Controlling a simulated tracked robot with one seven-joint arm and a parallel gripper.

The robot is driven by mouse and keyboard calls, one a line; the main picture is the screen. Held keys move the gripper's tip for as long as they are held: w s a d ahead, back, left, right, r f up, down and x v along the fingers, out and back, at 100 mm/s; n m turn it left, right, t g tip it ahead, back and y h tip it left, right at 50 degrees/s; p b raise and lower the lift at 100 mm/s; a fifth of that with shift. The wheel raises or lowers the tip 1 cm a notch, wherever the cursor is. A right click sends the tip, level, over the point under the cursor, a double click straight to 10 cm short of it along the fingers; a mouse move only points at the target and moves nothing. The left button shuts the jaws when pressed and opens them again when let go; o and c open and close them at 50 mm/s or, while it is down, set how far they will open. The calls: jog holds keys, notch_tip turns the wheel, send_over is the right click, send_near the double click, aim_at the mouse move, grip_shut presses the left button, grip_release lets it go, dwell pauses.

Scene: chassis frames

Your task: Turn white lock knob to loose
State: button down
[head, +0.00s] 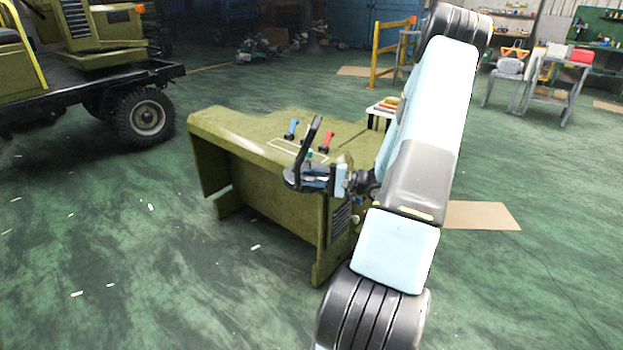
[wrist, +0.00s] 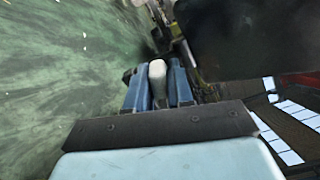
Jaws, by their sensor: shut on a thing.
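The white lock knob (wrist: 157,69) shows in the wrist view as a pale, rounded grip between the two blue fingers of my gripper (wrist: 158,84). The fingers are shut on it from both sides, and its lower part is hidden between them. In the head view my gripper (head: 308,178) is at the near right part of the olive console (head: 235,127), low over its top. I cannot make out the knob there, as the gripper and my arm cover that spot. Whether the knob stands at locked or loose cannot be told.
A blue-handled lever (head: 291,128) and a red-handled lever (head: 327,141) stand on the console close to my gripper. A green wheeled vehicle (head: 75,75) is at the upper left. The floor left of the console is open.

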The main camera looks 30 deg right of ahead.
jog(key=shift+s+a+f+n, duration=0.1)
jog(key=shift+f+n, duration=0.05)
jog(key=shift+n, duration=0.65)
jog(key=shift+s+f+n, duration=0.1)
jog(key=shift+n, duration=0.7)
jog(key=c, duration=1.4)
grip_release()
jog(key=o, duration=0.3)
jog(key=shift+w, duration=0.1)
jog(key=shift+r, duration=0.1)
jog(key=v, duration=1.4)
